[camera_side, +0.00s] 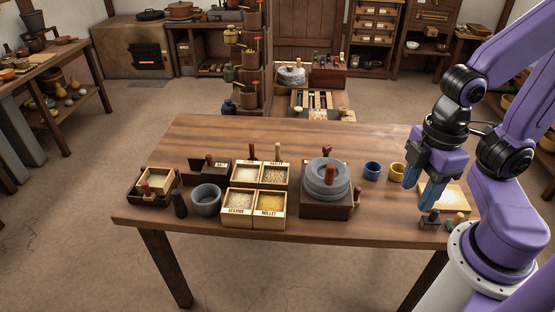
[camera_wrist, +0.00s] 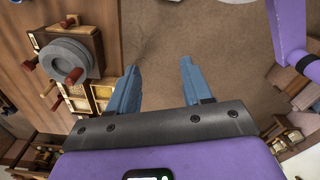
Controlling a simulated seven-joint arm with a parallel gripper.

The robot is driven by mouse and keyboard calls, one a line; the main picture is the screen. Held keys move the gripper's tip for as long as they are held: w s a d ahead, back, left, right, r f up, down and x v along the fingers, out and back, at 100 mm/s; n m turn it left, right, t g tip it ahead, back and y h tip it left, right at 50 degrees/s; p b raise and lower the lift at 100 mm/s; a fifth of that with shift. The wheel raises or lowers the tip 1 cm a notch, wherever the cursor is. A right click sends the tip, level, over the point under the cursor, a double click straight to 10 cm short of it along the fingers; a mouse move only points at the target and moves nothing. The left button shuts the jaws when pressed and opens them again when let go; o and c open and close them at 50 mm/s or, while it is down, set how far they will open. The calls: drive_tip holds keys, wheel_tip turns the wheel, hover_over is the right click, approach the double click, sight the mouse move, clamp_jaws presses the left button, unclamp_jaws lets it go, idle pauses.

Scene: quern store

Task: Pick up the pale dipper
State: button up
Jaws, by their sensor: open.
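I cannot make out for certain which thing is the pale dipper. Upright handles, one of them a light wooden handle (camera_side: 253,151), show at the back of the grain bins (camera_side: 239,208). Another small tan piece (camera_side: 146,187) shows at the pale box in the black tray at the left. My gripper (camera_side: 418,196) hangs at the right of the table, far from the bins, its blue fingers apart and empty. In the wrist view my gripper (camera_wrist: 159,66) has bare floor between its fingertips, with the table to the left.
A grey stone quern (camera_side: 326,180) stands on a dark box between the bins and my gripper. A blue cup (camera_side: 373,169), a yellow cup (camera_side: 397,170) and a pale board (camera_side: 456,192) are nearer. A grey mortar (camera_side: 206,200) stands left. The table's back strip (camera_side: 300,133) is clear.

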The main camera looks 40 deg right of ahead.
drive_tip(key=shift+w, duration=0.1)
drive_tip(key=w+a+m+t, duration=0.1)
drive_tip(key=w+a+m, duration=0.35)
drive_tip(key=w, duration=0.75)
drive_tip(key=m+t+h, duration=0.2)
drive_tip(key=m+t, duration=0.1)
drive_tip(key=m, duration=0.9)
hover_over(279, 145)
drive_tip(key=s+a, duration=0.1)
drive_tip(key=s, duration=0.3)
wheel_tip(279, 145, down, 11)
drive_tip(key=x, duration=1.1)
drive_tip(key=shift+a+f, duration=0.25)
drive_tip(key=shift+f, duration=0.2)
drive_tip(key=shift+s+a+x, duration=0.1)
drive_tip(key=shift+a+x, duration=0.05)
drive_tip(key=shift+x, duration=1.15)
drive_tip(key=shift+s+a+x, duration=0.1)
drive_tip(key=shift+x, duration=1.25)
drive_tip(key=shift+f, duration=0.1)
